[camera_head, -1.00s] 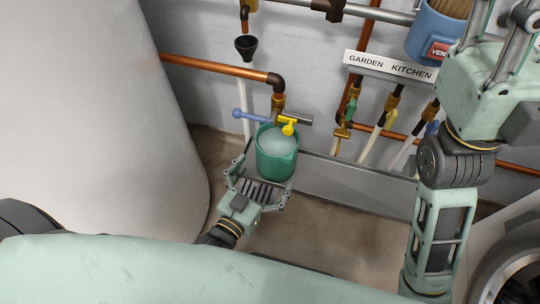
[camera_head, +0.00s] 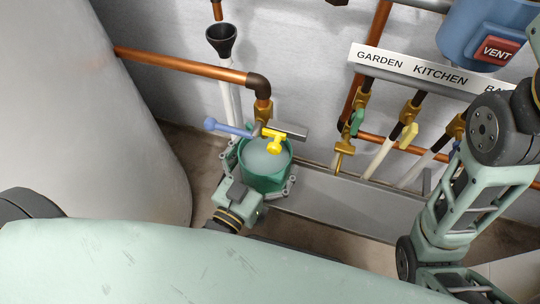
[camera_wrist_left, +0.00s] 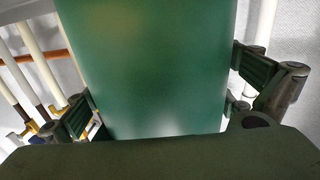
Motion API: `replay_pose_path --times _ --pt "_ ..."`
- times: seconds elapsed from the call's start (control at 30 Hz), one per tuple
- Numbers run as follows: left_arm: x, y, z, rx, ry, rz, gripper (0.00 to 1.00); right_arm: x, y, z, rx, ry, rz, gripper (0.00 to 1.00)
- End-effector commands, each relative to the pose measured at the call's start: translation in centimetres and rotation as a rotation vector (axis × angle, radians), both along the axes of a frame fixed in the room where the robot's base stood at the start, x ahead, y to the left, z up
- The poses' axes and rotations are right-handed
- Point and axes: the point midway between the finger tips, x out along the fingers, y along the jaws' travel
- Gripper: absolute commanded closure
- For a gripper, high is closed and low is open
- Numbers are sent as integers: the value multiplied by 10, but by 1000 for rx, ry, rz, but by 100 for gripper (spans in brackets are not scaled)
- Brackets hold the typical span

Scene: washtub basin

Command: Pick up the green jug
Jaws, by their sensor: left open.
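The green jug (camera_head: 263,178) stands upright under the tap with the yellow handle (camera_head: 277,144), and pale water shows inside it. My left gripper (camera_head: 264,183) is at the jug, with one finger on each side of it. In the left wrist view the jug (camera_wrist_left: 150,65) fills the middle, between the open fingers of my left gripper (camera_wrist_left: 165,95). I cannot tell whether the fingers touch the jug. The jug's base is hidden in the head view. My right arm shows at the right, but its gripper is out of view.
A grey metal trough (camera_head: 340,200) runs right from the jug. A blue lever (camera_head: 228,127) and copper pipe (camera_head: 185,66) sit above the jug. A large pale tank (camera_head: 80,110) stands left. Labelled valves (camera_head: 410,68) and a blue VENT box (camera_head: 485,35) are to the right.

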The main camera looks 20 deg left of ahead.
Motion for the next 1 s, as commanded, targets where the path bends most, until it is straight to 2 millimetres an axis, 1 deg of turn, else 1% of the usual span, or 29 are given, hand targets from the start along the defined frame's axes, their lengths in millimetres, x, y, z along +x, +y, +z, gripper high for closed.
replay_pose_path --times 0.2,1.0 --pt "0 0 1 0 0 0 1 0 0 1 0 -1 0 60" --pt "0 0 0 -1 0 0 71 0 0 0 0 0 1 60"
